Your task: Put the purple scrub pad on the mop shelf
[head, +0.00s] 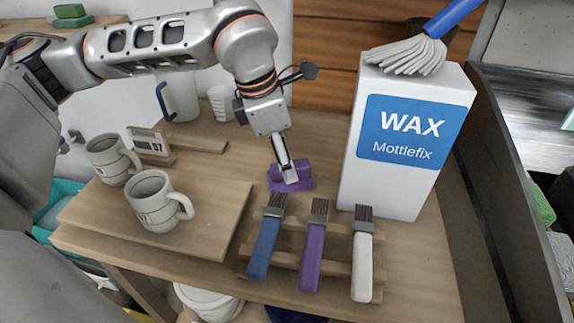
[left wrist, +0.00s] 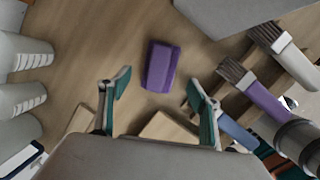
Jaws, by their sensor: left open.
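The purple scrub pad (head: 306,179) lies flat on the wooden worktop, left of the white WAX box. It also shows in the left wrist view (left wrist: 161,66), ahead of the fingertips. My left gripper (head: 288,172) is over the pad in the head view and partly covers it. Its fingers (left wrist: 158,88) are open and empty, apart on either side of the pad's line. A mop (head: 408,54) with white strands and a blue handle shows at the top of the WAX box (head: 390,185). I cannot tell which surface is the mop shelf. My right gripper is not in view.
Blue (head: 263,247), purple (head: 314,245) and white (head: 362,265) brushes lie on a wooden rack in front of the pad. Two mugs (head: 152,200) (head: 107,160) stand on a board at left. Green blocks (head: 70,14) sit on a ledge at upper left.

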